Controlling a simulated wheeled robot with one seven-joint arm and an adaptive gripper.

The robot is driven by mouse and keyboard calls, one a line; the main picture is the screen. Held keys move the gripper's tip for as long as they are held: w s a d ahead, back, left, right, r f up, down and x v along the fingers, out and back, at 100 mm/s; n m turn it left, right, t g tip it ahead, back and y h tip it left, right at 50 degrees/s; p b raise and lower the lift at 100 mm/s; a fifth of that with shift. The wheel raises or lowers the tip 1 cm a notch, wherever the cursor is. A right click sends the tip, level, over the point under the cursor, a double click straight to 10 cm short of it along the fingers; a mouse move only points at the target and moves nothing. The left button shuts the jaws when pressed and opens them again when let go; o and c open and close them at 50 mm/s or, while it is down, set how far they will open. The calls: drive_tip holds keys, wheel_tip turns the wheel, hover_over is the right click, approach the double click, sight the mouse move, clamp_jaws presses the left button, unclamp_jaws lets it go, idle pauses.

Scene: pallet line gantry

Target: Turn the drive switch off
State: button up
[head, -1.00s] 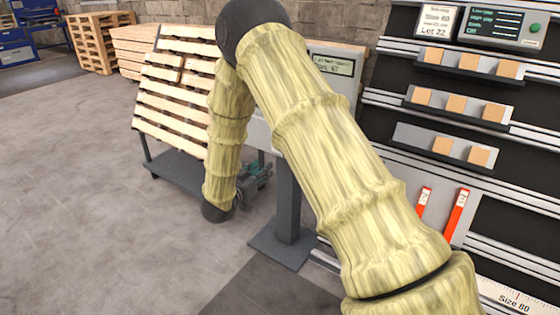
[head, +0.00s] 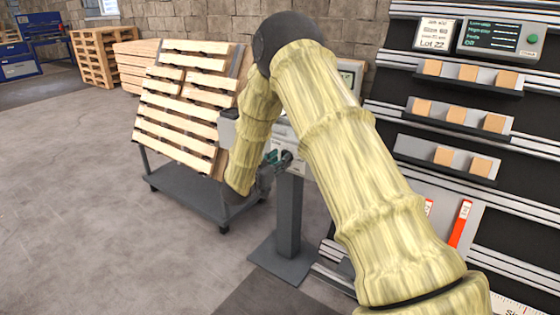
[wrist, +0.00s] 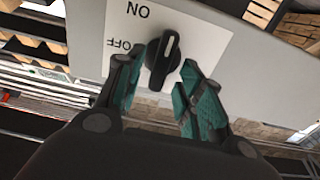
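The drive switch (wrist: 164,58) is a black rotary knob with a white line, on a white label plate (wrist: 199,42) in the wrist view. The plate reads ON and OFF, upside down in this view. The white line points toward the top of the picture, tilted slightly right. My gripper (wrist: 160,82) is open, its teal-padded fingers on either side of the knob's lower part. I cannot tell whether they touch it. In the head view my gripper (head: 272,165) is at the grey pedestal box (head: 288,135), partly hidden by my arm.
A tilted pallet (head: 190,105) stands on a dark cart (head: 192,190) left of the pedestal (head: 288,215). A shelf rack with small wooden blocks (head: 456,113) and a display panel (head: 502,38) stands at the right. Open floor (head: 90,220) lies at the left.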

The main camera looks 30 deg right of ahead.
drive_tip(key=shift+w+d, duration=0.1)
drive_tip(key=shift+d, duration=0.3)
clamp_jaws()
